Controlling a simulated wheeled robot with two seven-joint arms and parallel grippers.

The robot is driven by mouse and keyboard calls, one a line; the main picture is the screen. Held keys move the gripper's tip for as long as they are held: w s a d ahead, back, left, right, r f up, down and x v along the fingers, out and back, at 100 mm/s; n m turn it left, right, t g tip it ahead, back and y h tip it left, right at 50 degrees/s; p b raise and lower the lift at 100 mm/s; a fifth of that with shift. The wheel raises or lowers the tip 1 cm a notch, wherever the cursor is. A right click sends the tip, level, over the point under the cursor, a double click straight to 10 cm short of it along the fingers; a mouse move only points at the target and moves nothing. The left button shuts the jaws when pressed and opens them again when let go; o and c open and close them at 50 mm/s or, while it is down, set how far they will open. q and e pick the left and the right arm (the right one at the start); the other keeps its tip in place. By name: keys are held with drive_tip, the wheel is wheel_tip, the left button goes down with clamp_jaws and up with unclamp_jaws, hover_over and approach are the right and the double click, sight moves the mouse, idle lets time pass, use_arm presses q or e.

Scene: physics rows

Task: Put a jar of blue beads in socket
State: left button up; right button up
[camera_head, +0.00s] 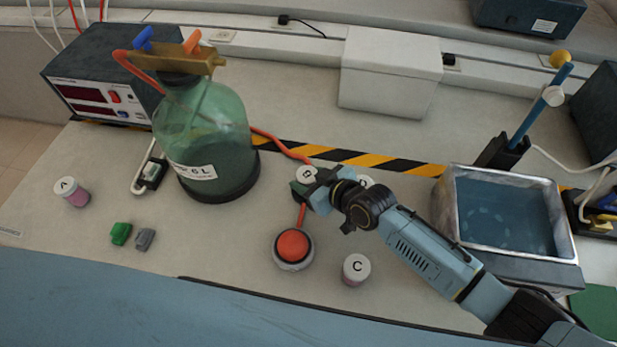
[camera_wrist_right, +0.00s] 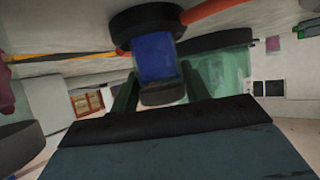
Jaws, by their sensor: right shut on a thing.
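The jar of blue beads (camera_wrist_right: 157,58) is between the fingers of my right gripper (camera_wrist_right: 160,92), which is shut on it near its lid. In the head view the right gripper (camera_head: 312,186) is at mid-table, beside a white lid (camera_head: 305,174) with a partly covered letter. A black ring, seemingly the socket (camera_wrist_right: 148,20), is at the jar's far end, with a red tube meeting it. I cannot tell whether the jar is seated in it or just above. Jar A (camera_head: 71,191) with pink contents stands at left; jar C (camera_head: 356,268) stands nearer the front. My left gripper is out of view.
A green bottle (camera_head: 205,140) stands left of the gripper. A red dome on a round base (camera_head: 292,247) sits in front. Another white lid (camera_head: 366,181) is just behind my right arm. A metal water bath (camera_head: 505,215) is at right. Green and grey blocks (camera_head: 121,233) lie at front left.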

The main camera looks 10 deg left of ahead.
drive_tip(key=o, duration=1.1)
drive_tip(key=p+v, duration=0.2)
drive_tip(key=v, duration=1.1)
drive_tip(key=shift+s+d+r, duration=0.1)
drive_tip(key=shift+s+d, duration=0.05)
